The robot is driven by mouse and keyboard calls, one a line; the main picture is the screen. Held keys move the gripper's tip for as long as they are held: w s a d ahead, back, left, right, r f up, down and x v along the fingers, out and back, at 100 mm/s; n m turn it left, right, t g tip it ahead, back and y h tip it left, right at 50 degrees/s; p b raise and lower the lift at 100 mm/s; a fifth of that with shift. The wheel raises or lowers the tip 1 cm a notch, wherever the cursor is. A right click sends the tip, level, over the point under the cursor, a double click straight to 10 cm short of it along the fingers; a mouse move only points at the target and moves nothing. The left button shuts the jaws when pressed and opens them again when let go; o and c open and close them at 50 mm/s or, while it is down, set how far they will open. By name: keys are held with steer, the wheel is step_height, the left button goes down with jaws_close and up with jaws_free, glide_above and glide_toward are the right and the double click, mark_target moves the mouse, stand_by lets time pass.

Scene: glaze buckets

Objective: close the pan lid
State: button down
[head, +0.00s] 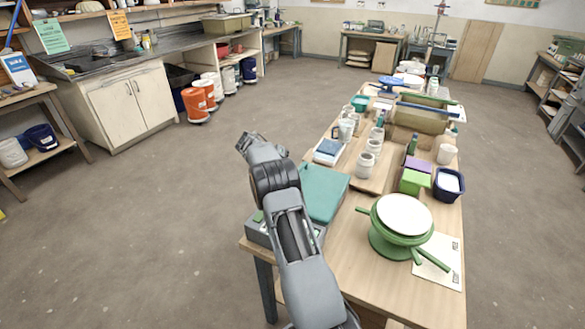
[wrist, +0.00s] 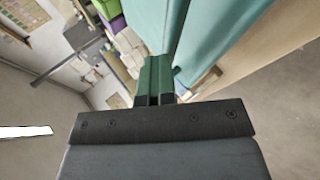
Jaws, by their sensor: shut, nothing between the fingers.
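The pan lid looks to be the teal panel (head: 324,192) at the left edge of the table. It appears raised and tilted above a grey box-like device (head: 256,235), which my arm partly covers. The teal panel also fills the upper right of the wrist view (wrist: 215,45). My gripper (head: 247,142) is out past the table's left edge, to the left of the lid. Its green fingers (wrist: 157,78) are shut and empty, pointing toward the lid side. I cannot tell whether they touch the lid.
The floor to the left is clear.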

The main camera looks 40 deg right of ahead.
steer(key=shift+a+f, duration=0.2)
steer(key=shift+f, duration=0.55)
steer(key=w+d+p+v, duration=0.1)
steer(key=p+v, duration=0.8)
steer(key=v, duration=0.4)
steer(key=shift+d+r, duration=0.25)
steer(key=shift+r, duration=0.1)
steer(key=shift+p, duration=0.35)
steer(key=shift+a+f, duration=0.1)
steer(key=shift+f, duration=0.05)
